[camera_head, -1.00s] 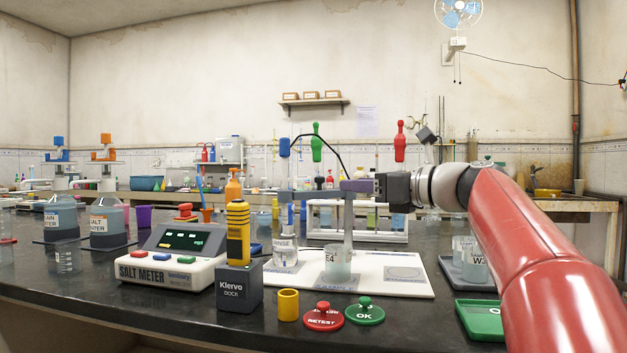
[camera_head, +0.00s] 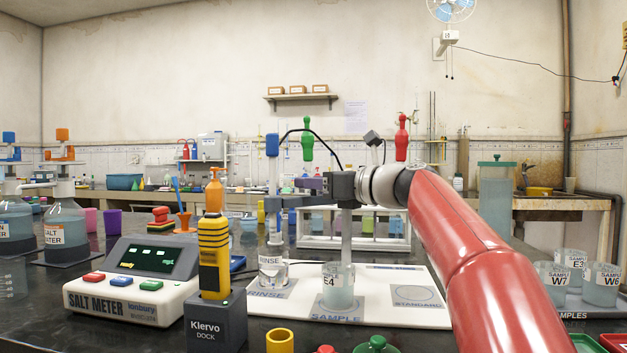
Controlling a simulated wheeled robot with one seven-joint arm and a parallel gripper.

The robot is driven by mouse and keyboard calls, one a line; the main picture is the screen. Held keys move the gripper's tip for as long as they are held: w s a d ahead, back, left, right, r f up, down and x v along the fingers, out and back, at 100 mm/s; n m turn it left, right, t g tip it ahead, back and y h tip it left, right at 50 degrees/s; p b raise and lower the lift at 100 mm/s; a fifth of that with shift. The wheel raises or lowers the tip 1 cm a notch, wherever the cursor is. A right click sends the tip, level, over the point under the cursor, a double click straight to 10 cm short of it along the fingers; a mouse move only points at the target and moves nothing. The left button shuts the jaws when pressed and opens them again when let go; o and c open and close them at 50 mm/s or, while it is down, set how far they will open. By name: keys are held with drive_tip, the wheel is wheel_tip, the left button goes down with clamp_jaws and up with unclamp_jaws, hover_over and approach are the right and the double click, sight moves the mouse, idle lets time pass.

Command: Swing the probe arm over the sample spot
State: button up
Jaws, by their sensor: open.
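The probe stand has a post with a blue cap (camera_head: 272,146) and a black cable looping to the right. A purple block (camera_head: 308,184) shows right of the post at arm height. A grey vertical rod (camera_head: 346,232) stands in line with beaker E4 (camera_head: 338,287); I cannot tell whether it enters it. E4 sits on the SAMPLE spot (camera_head: 337,315) of the white board (camera_head: 390,318). My gripper (camera_head: 310,194) is open beside the purple block, its dark body overlapping the rod's top. Whether its fingers touch the block is unclear.
A RINSE beaker (camera_head: 272,272) stands left of E4. The STANDARD spot (camera_head: 415,293) is bare. The salt meter (camera_head: 140,275) and yellow handset (camera_head: 214,255) in its dock stand at left. A white rack (camera_head: 354,243) is behind. Sample beakers (camera_head: 600,286) stand at right.

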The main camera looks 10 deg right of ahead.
drive_tip(key=shift+w+a, duration=0.2)
drive_tip(key=shift+w, duration=0.05)
clamp_jaws()
